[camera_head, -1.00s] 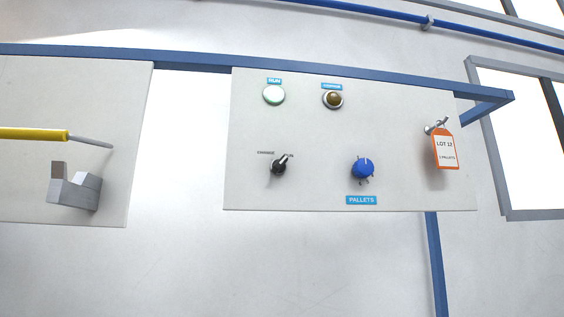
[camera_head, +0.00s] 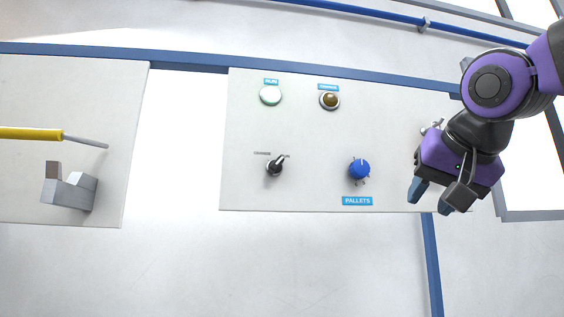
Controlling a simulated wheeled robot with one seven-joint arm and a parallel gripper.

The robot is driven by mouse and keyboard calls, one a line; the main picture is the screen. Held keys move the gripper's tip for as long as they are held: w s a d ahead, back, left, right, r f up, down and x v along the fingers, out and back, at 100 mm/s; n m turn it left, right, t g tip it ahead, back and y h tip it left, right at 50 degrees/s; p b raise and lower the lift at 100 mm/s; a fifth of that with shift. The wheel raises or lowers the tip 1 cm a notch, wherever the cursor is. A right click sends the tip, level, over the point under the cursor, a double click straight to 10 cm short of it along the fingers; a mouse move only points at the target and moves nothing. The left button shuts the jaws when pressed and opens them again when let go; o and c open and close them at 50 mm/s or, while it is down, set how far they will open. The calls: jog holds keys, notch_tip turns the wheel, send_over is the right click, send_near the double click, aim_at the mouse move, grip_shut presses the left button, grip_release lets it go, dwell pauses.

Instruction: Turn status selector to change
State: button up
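The status selector (camera_head: 275,167) is a small black knob with a pale pointer on the lower left of the middle panel. Its pointer is turned to the upper right, toward the right-hand marking. The word CHANGE showed at its upper left a second ago; that label (camera_head: 262,153) is too blurred to read now. My gripper (camera_head: 430,196) is at the panel's right side, well right of the selector and the blue knob. Its two fingers point down and look apart, with nothing seen between them.
A blue PALLETS knob (camera_head: 359,169) sits between the selector and my gripper. A left panel (camera_head: 108,120) carries a grey bracket (camera_head: 69,188) and a yellow-handled tool (camera_head: 32,134).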

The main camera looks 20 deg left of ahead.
jog(key=a+r+y, duration=0.2)
jog(key=a+r, duration=0.3)
jog(key=a, duration=0.4)
jog(key=y, duration=0.3)
send_near(279, 161)
jog(key=x, duration=1)
jog(key=shift+w+a, duration=0.1)
jog(key=shift+w, duration=0.1)
grip_shut()
